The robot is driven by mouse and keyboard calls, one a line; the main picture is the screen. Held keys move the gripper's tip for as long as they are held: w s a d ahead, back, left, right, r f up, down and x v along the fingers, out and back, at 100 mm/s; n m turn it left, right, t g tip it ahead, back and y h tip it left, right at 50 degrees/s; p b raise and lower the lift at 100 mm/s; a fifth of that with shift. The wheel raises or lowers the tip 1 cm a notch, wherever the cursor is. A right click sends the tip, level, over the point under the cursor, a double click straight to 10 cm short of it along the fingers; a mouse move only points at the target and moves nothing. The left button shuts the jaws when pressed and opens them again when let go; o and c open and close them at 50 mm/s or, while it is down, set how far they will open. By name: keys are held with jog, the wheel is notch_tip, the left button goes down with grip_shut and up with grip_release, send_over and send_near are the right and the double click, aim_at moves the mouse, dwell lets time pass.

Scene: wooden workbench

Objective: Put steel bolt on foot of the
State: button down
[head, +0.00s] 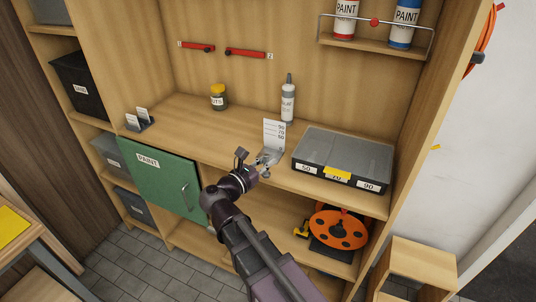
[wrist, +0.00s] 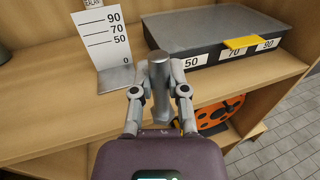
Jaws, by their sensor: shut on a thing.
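My gripper (wrist: 159,94) is shut on a grey steel bolt (wrist: 158,68), which stands roughly upright between the fingers, head up. In the head view my gripper (head: 261,169) is at the bench's front edge, and I cannot make out the bolt there. A white gauge card marked 90, 70, 50 and 0 (wrist: 105,38) stands on the bench with a flat metal foot (wrist: 115,78) in front of it. The bolt appears just right of this foot in the wrist view; I cannot tell whether they touch. The gauge also shows in the head view (head: 273,131).
A grey lidded case (head: 345,150) labelled 50, 70, 90, with a yellow latch, sits right of the gauge. A white bottle (head: 288,104) and a yellow-lidded jar (head: 218,98) stand behind. An orange reel (head: 338,229) is on the shelf below. The bench's left is mostly clear.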

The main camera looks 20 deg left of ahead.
aim_at(275, 137)
jog(key=shift+s+a+r, duration=0.15)
jog(key=shift+r, duration=0.15)
jog(key=w+a, duration=0.1)
jog(key=w, duration=0.3)
jog(key=w+a+f, duration=0.1)
jog(key=w, duration=0.4)
jog(key=w+a+b, duration=0.1)
jog(key=w+a, duration=0.1)
jog(key=w, duration=0.3)
jog(key=shift+f, duration=0.25)
jog(key=shift+w, duration=0.15)
jog(key=shift+w+a, duration=0.1)
jog(key=shift+w, duration=0.15)
jog(key=shift+w+f+b, duration=0.3)
jog(key=shift+f+b, duration=0.3)
jog(key=shift+b, duration=0.05)
jog(key=shift+f+b, duration=1.2)
jog(key=shift+f, duration=0.2)
